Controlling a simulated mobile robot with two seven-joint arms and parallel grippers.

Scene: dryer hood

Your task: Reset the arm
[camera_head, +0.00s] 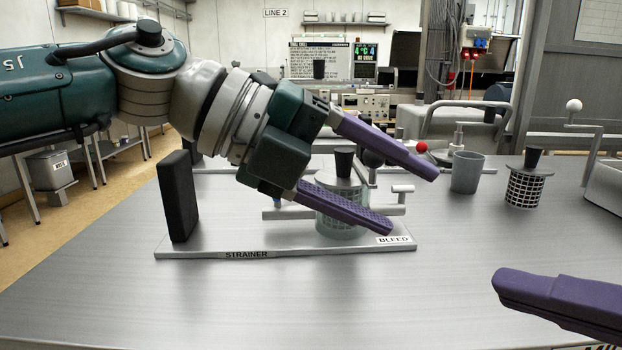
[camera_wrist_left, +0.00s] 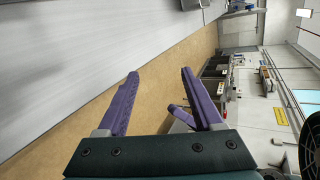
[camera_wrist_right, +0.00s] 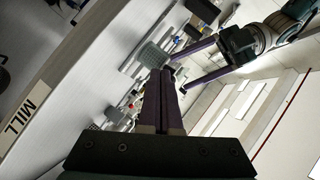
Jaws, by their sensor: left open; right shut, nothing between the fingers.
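My left gripper (camera_head: 412,194) is in the head view with its arm coming in from the left. Its two purple fingers are spread wide and hold nothing. They are in front of and above the strainer stand (camera_head: 290,250), partly hiding the glass strainer jar (camera_head: 342,229).
The metal bench (camera_head: 460,240) is clear at the front. A grey cup (camera_head: 467,172) and a mesh basket with a black knob (camera_head: 526,187) stand at the right. A black upright block (camera_head: 178,197) is at the stand's left end. A MILL label (camera_wrist_right: 32,112) shows in the right wrist view.

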